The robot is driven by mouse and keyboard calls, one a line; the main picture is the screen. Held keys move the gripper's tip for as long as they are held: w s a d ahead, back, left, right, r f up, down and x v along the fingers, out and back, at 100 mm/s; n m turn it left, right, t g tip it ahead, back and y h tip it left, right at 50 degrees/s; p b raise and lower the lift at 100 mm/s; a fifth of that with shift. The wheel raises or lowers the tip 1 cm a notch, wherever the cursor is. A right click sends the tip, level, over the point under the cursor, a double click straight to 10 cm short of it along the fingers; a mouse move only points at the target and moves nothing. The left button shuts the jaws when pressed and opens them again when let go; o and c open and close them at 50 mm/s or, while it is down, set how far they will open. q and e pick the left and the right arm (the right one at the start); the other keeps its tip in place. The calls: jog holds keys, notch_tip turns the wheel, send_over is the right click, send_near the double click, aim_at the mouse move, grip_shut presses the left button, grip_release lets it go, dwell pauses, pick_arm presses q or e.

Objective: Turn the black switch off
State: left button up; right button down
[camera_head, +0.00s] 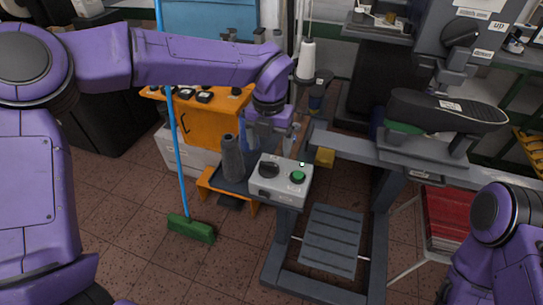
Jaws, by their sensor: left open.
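The black switch (268,169) is a round knob on the left of the top face of a grey control box (275,191). A green button (298,177) sits to its right on the same face. My left gripper (270,148) points down just behind and above the box, close to the black switch. It is open, with nothing seen between its fingers; whether it touches the switch cannot be told. My right arm shows at the lower right, but its gripper is out of view.
A dark grey cylinder (232,158) stands just left of the box. A white thread cone (306,60) is behind. A machine with a black shoe last (446,111) stands to the right. A green broom (191,228) with a blue handle is at left. The floor in front is clear.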

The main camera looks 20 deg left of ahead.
aim_at(269, 164)
pick_arm(q)
jog(key=f, duration=0.6)
jog(key=shift+w+a+f+p, duration=0.15)
jog(key=shift+a+p, duration=0.1)
jog(key=shift+p, duration=0.15)
jog(key=shift+d+f, duration=0.1)
jog(key=shift+f, duration=0.05)
jog(key=c, duration=1)
jog(key=shift+c, duration=0.2)
